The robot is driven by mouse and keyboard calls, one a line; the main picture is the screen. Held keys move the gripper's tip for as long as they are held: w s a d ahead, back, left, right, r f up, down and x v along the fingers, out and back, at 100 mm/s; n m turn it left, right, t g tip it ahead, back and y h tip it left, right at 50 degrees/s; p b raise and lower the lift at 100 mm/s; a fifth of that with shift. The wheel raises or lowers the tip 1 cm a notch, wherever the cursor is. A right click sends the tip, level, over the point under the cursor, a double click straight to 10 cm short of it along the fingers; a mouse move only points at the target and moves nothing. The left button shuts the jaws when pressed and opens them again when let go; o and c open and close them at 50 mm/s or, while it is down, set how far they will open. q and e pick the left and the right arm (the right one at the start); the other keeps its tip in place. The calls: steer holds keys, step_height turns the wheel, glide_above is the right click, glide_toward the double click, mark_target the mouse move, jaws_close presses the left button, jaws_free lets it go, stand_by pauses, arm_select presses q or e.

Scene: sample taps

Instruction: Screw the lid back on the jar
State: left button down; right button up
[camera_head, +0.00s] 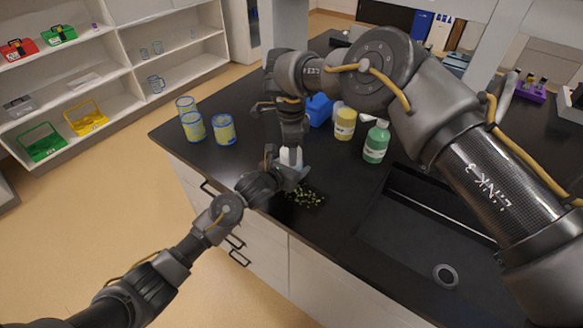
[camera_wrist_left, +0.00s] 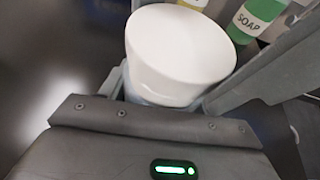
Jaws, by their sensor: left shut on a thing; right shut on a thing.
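The white lid (camera_wrist_left: 180,55) fills the upper middle of the left wrist view, above a pale, bluish jar body (camera_wrist_left: 150,98) that is mostly hidden. In the head view the white lid and jar (camera_head: 291,157) are small and partly covered by my grippers near the counter's front edge. My left gripper (camera_head: 284,171) comes in from the lower left and is shut on the jar. My right gripper (camera_head: 291,141) points down from above and is shut on the lid, though its fingertip contact is hard to see. I cannot tell whether the lid sits fully on the jar.
Yellow-and-blue cups (camera_head: 223,130) stand at the left of the black counter (camera_head: 255,135). A green soap bottle (camera_head: 376,144), a yellow-labelled bottle (camera_head: 345,124) and a blue object (camera_head: 319,110) stand behind to the right. Small green bits (camera_head: 305,197) lie in front; a sink (camera_head: 425,235) is right.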

steer(key=m, duration=0.2)
steer(key=shift+m, duration=0.4)
steer(key=o, duration=1.1)
steer(key=shift+r, duration=2.3)
steer(key=shift+c, duration=0.3)
step_height(320, 180, up, 4)
steer(key=n, duration=0.3)
steer(key=shift+s+f, duration=0.1)
steer(key=shift+f, duration=0.15)
